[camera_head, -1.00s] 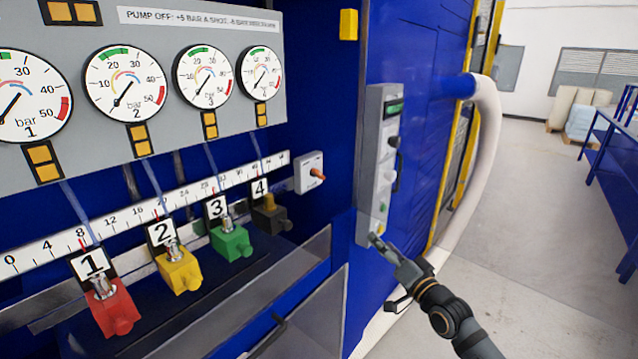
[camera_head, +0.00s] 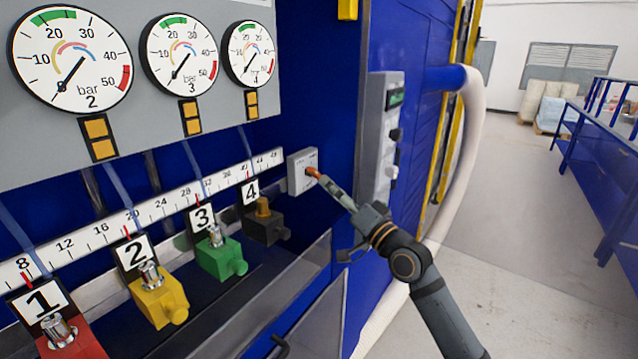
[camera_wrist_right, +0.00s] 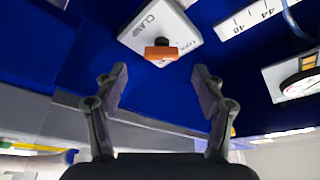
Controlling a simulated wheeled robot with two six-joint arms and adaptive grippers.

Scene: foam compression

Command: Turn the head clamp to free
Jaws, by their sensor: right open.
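The head clamp switch is a small light-grey box (camera_head: 297,166) on the blue machine wall, right of the scale's end. An orange knob (camera_head: 312,172) sticks out from its face. In the right wrist view the box (camera_wrist_right: 150,22) carries the word CLAMP, and the orange knob (camera_wrist_right: 161,53) with a dark stem lies ahead, between the finger lines. My right gripper (camera_head: 325,181) is at the knob in the head view. In the wrist view its open fingers (camera_wrist_right: 160,90) stand wide apart with nothing between them, short of the knob. My left gripper is not in view.
A grey control panel (camera_head: 380,140) with knobs stands on the wall right of the clamp box. Numbered red, yellow (camera_head: 158,300), green (camera_head: 222,258) and dark blocks sit under the scale (camera_head: 150,212). A metal ledge (camera_head: 285,300) runs below the box.

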